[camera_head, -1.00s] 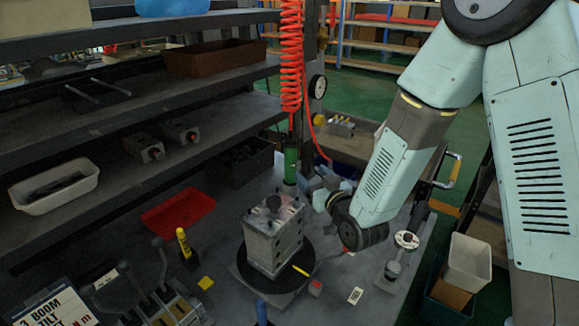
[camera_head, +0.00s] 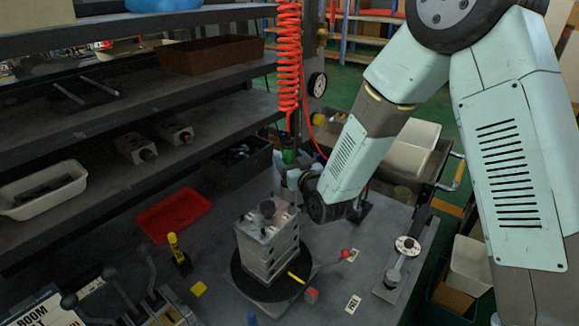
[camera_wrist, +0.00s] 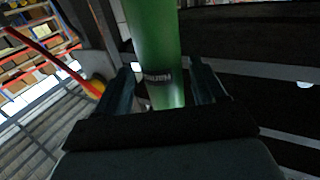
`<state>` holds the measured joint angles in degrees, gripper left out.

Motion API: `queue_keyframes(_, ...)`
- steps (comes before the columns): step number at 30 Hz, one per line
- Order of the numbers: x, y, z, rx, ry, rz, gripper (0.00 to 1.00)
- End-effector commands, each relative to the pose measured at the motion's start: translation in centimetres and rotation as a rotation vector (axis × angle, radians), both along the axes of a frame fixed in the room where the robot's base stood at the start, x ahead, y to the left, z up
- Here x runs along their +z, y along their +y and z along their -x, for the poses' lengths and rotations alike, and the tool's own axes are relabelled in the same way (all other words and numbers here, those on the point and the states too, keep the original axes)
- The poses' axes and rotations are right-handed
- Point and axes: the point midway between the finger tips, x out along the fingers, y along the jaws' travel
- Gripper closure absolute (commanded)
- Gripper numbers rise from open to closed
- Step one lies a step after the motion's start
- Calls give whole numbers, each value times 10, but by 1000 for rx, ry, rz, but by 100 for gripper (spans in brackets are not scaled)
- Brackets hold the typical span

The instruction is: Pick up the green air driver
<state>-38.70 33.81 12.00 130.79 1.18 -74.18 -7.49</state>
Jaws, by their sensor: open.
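The green air driver (camera_head: 289,156) hangs upright under a coiled red hose at the back of the workbench. Its lower part is hidden by my arm's end in the head view. In the wrist view the green body (camera_wrist: 155,45), with a dark lettered band, stands between the two fingers of my gripper (camera_wrist: 163,88). The gripper is open, with one finger on each side of the driver. Whether a finger touches it I cannot tell.
A valve block (camera_head: 268,240) stands on a black round turntable at the bench centre. A red tray (camera_head: 173,214) lies to its left, below dark shelves. The coiled red hose (camera_head: 289,60) hangs above the driver. A black bin (camera_head: 240,163) is just left of it.

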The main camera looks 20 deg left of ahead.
Motion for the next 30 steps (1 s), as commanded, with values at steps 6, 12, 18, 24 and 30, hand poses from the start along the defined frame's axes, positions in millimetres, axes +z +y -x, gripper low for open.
queue_keyframes(6,0,19,-7,-1,-1,-1,31)
queue_keyframes(12,0,17,-11,-8,0,0,31)
queue_keyframes(18,0,14,-14,-13,0,0,47)
queue_keyframes(24,0,14,-13,-13,0,0,66)
queue_keyframes(30,0,13,-14,-14,0,0,85)
